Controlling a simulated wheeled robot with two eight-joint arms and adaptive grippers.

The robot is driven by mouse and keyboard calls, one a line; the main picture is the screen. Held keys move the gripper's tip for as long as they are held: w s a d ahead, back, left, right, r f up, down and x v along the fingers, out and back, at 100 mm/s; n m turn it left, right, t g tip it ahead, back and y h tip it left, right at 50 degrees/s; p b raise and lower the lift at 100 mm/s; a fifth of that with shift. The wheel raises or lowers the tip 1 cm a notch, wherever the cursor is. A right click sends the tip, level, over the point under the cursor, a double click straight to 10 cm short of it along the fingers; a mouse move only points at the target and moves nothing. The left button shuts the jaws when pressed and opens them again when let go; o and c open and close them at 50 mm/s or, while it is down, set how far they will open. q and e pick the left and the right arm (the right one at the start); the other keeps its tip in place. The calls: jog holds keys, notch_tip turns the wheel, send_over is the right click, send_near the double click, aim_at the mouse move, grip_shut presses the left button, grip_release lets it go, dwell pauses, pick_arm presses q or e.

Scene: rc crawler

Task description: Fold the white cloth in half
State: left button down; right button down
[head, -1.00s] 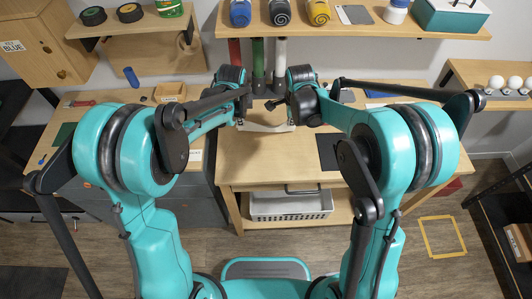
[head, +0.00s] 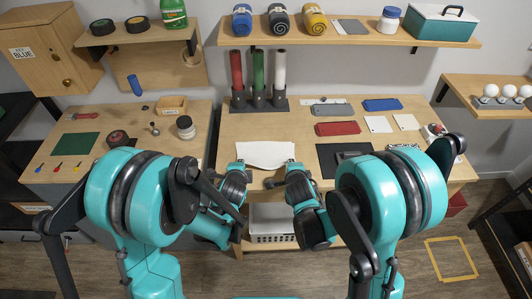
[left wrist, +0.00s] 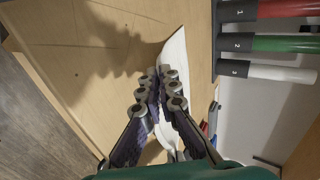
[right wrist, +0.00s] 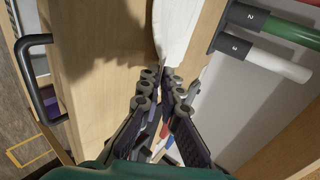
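The white cloth (head: 265,153) lies near the front edge of the central table, between my two grippers. It also shows in the left wrist view (left wrist: 176,52) and the right wrist view (right wrist: 172,30). My left gripper (head: 240,166) is at its near left corner; in its wrist view the fingertips (left wrist: 158,76) are close together with cloth between them. My right gripper (head: 290,170) is at the near right corner, its fingertips (right wrist: 160,76) close together on the cloth's edge. The fingers hide the pinched corners.
Red, green and white tubes stand in a dark holder (head: 258,102) behind the cloth. A red case (head: 337,128), a blue case (head: 382,104) and a black mat (head: 340,155) lie to the right. Bare wood (head: 265,127) lies between cloth and holder.

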pick_arm(q)
jog(key=c, duration=1.4)
grip_release()
jog(key=shift+c, duration=0.2)
pick_arm(e)
jog(key=c, duration=1.4)
grip_release()
jog(key=shift+c, duration=0.2)
pick_arm(q)
jog(key=shift+r, duration=0.1)
pick_arm(e)
jog(key=shift+r, duration=0.1)
